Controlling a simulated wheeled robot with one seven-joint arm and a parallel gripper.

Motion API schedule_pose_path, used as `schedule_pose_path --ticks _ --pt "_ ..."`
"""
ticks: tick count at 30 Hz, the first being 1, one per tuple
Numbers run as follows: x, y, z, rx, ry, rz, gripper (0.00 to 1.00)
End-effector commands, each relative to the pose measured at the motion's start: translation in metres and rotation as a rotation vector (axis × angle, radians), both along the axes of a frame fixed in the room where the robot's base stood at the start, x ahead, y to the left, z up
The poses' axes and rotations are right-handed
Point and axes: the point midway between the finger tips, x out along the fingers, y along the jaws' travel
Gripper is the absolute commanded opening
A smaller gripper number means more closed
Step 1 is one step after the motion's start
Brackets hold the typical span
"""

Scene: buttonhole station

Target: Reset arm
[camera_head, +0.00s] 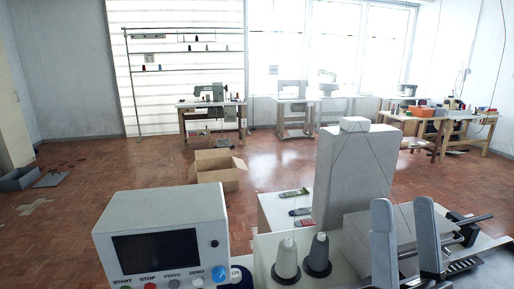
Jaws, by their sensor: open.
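My gripper (407,236) is at the lower right. Its two long grey fingers point upward and stand apart, with nothing seen between them. They show in front of the pale body of the buttonhole machine (354,175); I cannot tell how far they are from it. The rest of my arm is out of view or hidden below the frame edge.
A white control box (214,215) with a dark screen stands at the lower left, beside thread cones (287,258). Dark rods (463,219) lie right of the fingers. An open cardboard box (216,179) sits on the floor. Sewing tables line the back.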

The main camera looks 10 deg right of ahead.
Motion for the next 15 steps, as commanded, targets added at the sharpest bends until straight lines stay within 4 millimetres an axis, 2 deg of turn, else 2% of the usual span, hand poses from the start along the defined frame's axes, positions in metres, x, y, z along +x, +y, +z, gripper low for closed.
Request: schedule_pose_path --ticks 1,8,11,15 --pt "-0.002 0.007 -0.021 -0.054 0.076 0.001 0.75" --pt "-0.023 0.034 -0.116 -0.251 0.408 0.008 0.75" --pt "-0.042 0.041 -0.157 -0.314 0.549 0.01 0.75" --pt "-0.077 0.046 -0.21 -0.377 0.742 0.01 0.75"
